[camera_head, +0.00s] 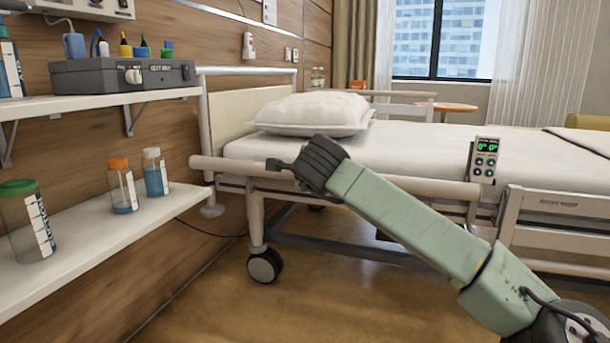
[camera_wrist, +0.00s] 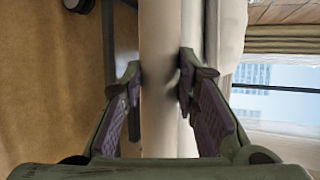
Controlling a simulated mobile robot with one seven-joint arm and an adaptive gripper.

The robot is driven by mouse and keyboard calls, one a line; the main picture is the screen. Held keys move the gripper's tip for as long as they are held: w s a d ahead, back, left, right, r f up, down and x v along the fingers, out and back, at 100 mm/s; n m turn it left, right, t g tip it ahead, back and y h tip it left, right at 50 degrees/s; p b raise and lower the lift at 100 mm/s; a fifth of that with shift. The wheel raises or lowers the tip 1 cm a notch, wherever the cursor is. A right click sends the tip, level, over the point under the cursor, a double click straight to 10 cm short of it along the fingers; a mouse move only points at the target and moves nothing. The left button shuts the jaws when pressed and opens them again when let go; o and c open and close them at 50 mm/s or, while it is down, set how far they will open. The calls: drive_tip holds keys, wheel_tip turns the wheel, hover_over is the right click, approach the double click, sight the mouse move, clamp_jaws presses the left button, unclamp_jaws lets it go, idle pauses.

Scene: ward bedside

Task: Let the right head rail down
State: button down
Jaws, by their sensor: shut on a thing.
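The near head rail (camera_head: 400,183) is a long beige bar along the near side of the bed, level with the mattress side and below the pillow. My gripper (camera_head: 280,165) reaches it from the front right, near its head-end half. In the wrist view my gripper (camera_wrist: 161,64) has one finger on each side of the rail (camera_wrist: 160,110), shut on it. The rail runs through between the fingers, and its far side is hidden there. In the head view the fingertips are small and partly hidden by the dark wrist.
The bed's pillow (camera_head: 315,113) lies beyond the rail. A control panel (camera_head: 484,160) with green digits stands at the rail's right end, beside the foot-end rail (camera_head: 555,205). Wall shelves (camera_head: 100,235) with bottles are at left. A bed caster (camera_head: 265,266) stands on open floor.

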drive_tip(key=shift+d+f, duration=0.1)
drive_tip(key=shift+f, duration=0.1)
drive_tip(key=c, duration=1.2)
unclamp_jaws()
drive_tip(key=shift+c, duration=0.2)
drive_tip(key=v, duration=1.2)
